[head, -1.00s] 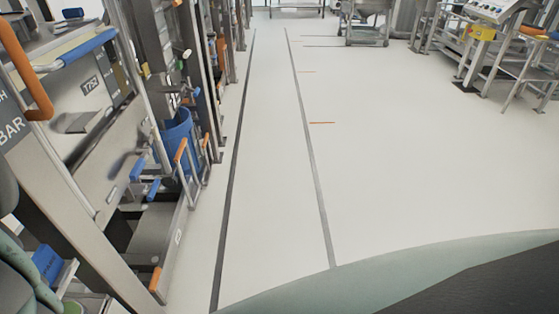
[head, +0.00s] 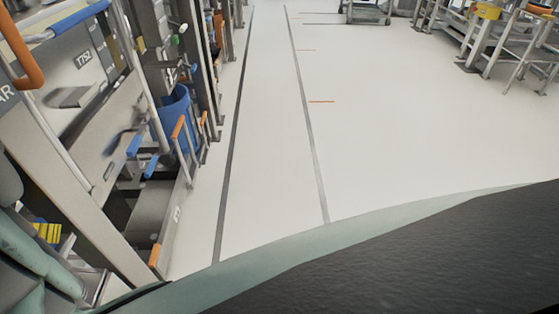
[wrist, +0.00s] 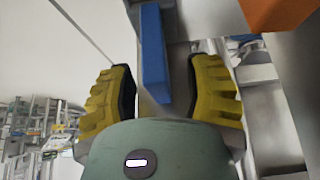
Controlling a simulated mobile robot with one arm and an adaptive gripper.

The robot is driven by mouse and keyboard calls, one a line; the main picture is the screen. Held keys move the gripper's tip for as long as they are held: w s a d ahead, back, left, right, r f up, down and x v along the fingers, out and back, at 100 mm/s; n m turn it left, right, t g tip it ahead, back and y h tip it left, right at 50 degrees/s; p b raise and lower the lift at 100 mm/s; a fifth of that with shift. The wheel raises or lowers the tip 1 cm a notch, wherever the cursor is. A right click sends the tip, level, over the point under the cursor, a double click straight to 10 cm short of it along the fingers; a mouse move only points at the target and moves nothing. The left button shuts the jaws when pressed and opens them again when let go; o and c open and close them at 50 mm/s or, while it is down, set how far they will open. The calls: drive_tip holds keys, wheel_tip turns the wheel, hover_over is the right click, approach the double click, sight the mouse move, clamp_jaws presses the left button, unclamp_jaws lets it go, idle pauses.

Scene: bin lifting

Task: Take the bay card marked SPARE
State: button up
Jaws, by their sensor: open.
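No card that I can read as SPARE shows in either view. My gripper (wrist: 160,68) is open, with its two yellow ridged fingers apart in the wrist view. A blue bar (wrist: 154,50) lies between and beyond the fingertips. I cannot tell whether a finger touches it, and no lettering shows on it. In the head view, a yellow ridged part of my gripper (head: 47,232) shows at the lower left beside the grey frame, and most of it is hidden.
Grey machine frames with a blue bin (head: 172,115), an orange handle (head: 20,45) and blue and orange grips stand along the left. The pale floor (head: 400,130) is clear.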

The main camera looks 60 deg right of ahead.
drive_tip(key=shift+w+d+f, duration=0.2)
drive_tip(key=shift+d+f, duration=0.15)
drive_tip(key=shift+f, duration=0.25)
drive_tip(key=shift+o, duration=0.4)
clamp_jaws()
drive_tip(key=shift+a, duration=0.1)
